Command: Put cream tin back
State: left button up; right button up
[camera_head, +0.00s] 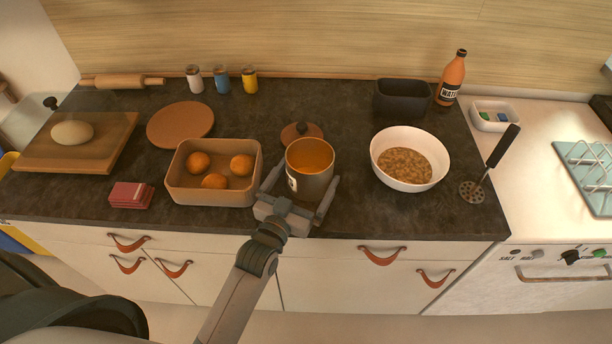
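A cream-grey tin (312,184) with an orange inside and a small label stands upright near the front edge of the dark counter, in the middle of the view. My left gripper (304,190) reaches in from the front, with one finger on each side of the tin. The fingers look spread wide, with a small gap at the left; contact at the right is hard to judge. The tin's lower front is partly hidden by the gripper. A brown knobbed lid (301,131) lies just behind the tin. My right gripper is not in view.
A tan box with oranges (214,191) stands close left of the tin. A white bowl of food (436,150) stands to the right, beside a masher (490,166). A dark container (402,98) and a bottle (452,78) stand at the back right.

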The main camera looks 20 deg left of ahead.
pick_arm(q)
jog(key=shift+r, duration=0.1)
jog(key=shift+r, duration=0.15)
jog(key=shift+s+a+f, duration=0.1)
jog(key=shift+s+f, duration=0.1)
jog(key=shift+s, duration=0.45)
jog(key=s+b, duration=0.1)
jog(key=s, duration=0.2)
jog(key=s+b, duration=0.1)
jog(key=s, duration=0.2)
jog(key=s+a+b, duration=0.1)
jog(key=s, duration=0.2)
jog(key=shift+s+r, duration=0.1)
jog(key=shift+s, duration=0.75)
